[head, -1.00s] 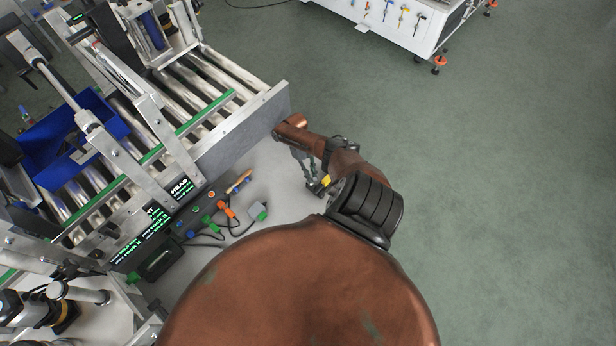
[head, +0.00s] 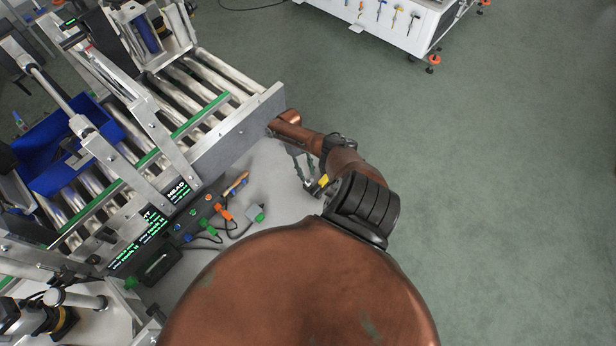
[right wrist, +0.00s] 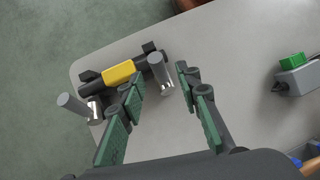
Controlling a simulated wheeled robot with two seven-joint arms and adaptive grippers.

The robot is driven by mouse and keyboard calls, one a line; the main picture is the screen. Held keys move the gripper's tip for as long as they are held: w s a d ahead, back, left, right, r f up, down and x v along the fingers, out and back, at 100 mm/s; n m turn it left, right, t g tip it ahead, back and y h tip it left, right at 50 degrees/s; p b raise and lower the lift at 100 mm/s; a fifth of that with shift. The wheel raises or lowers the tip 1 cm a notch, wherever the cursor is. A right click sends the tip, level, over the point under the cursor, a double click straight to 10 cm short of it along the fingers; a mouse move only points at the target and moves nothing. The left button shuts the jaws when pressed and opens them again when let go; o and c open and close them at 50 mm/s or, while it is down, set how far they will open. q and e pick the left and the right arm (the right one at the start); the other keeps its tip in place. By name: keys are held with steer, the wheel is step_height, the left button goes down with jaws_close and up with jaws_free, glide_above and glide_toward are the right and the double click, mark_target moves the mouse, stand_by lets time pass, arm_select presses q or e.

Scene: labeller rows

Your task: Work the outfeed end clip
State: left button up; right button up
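In the right wrist view, a black clip with a yellow middle block (right wrist: 118,71) lies on the grey tabletop near its rounded corner. A grey and silver post (right wrist: 160,75) stands at its right end and another (right wrist: 75,105) leans out at its left end. My right gripper (right wrist: 158,88) is open; its green-padded fingers reach toward the clip, with the right post between the fingertips in this view. Contact cannot be told. In the head view the gripper (head: 306,180) is beside the yellow block (head: 322,181), partly hidden by my arm. My left gripper is out of view.
A roller conveyor (head: 205,80) with a metal side plate runs along the left. A grey block with a green button (right wrist: 296,75) and cabled connectors (head: 222,212) lie on the table. A blue bin (head: 45,165) is at far left. Green floor is open at right.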

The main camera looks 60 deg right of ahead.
steer(key=v, duration=0.9)
steer(key=shift+r, duration=0.25)
steer(key=shift+w+d, duration=0.1)
steer(key=shift+w, duration=0.05)
